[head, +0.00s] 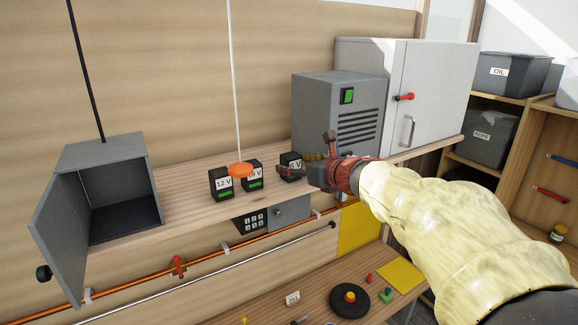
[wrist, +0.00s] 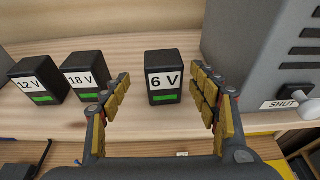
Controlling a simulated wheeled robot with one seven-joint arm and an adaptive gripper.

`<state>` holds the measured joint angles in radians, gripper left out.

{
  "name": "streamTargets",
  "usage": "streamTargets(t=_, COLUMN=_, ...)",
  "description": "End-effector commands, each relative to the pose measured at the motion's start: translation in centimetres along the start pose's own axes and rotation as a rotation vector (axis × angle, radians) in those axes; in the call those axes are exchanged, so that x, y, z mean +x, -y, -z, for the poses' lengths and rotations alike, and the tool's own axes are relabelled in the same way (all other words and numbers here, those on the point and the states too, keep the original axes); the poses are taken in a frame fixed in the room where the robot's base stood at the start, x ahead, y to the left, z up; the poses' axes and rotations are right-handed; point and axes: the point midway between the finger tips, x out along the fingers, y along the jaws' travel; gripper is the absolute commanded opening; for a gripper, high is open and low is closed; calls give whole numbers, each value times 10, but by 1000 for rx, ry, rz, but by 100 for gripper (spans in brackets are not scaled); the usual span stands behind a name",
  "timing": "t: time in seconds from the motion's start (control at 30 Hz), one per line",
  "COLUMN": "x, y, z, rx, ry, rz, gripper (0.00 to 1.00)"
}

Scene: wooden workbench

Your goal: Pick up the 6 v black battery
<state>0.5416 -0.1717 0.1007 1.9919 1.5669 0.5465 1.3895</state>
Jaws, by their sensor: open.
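The black 6 V battery (wrist: 163,77) stands upright on the wooden shelf, with a white label and a green bar on its front. In the wrist view it sits between and just beyond the fingers of my gripper (wrist: 162,100). The fingers are open, with one on each side of it and not closed on it. In the head view my gripper (head: 305,170) reaches in from the right and partly hides the 6 V battery (head: 290,160). The black 18 V battery (wrist: 86,75) and 12 V battery (wrist: 39,80) stand to its left.
A grey vented machine (head: 340,115) stands close right of the 6 V battery. An orange disc (head: 240,170) hangs on a white cord by the 12 V and 18 V batteries. An open grey box (head: 105,190) is at far left. A keypad (head: 254,223) lies below the shelf.

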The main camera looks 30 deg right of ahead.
Motion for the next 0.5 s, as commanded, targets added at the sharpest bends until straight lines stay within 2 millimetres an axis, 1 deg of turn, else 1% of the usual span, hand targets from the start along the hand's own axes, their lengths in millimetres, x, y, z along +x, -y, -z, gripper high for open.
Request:
streamTargets(t=0.1, x=17, y=4, z=2, rx=0, ry=-3, rz=-1, gripper=61)
streamTargets(t=0.27, x=37, y=5, z=3, rx=-1, ry=-2, rz=-1, gripper=61)
streamTargets(t=0.37, x=43, y=5, z=3, rx=-3, ry=0, rz=0, gripper=61)
streamTargets(t=0.5, x=43, y=5, z=3, rx=-3, ry=0, rz=0, gripper=61)
